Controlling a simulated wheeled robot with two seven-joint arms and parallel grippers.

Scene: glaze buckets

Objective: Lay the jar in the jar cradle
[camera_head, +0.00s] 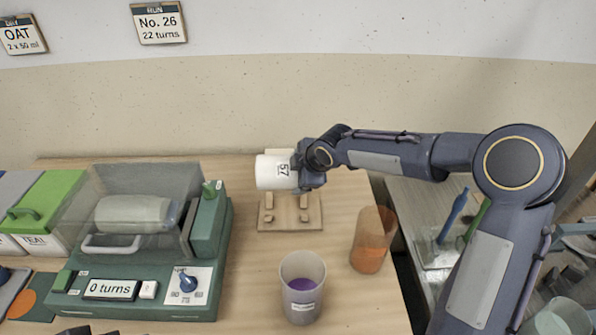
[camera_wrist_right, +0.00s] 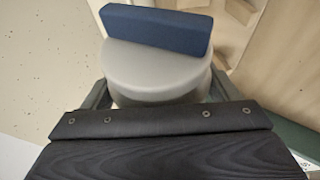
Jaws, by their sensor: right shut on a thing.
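My left gripper is not in view.
A green machine (camera_head: 140,306) with a clear cover and a "0 turns" display stands left of the cradle. A cup of purple glaze (camera_head: 302,270) and an orange cup (camera_head: 371,240) stand in front and to the right. The table's right edge is near the orange cup.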

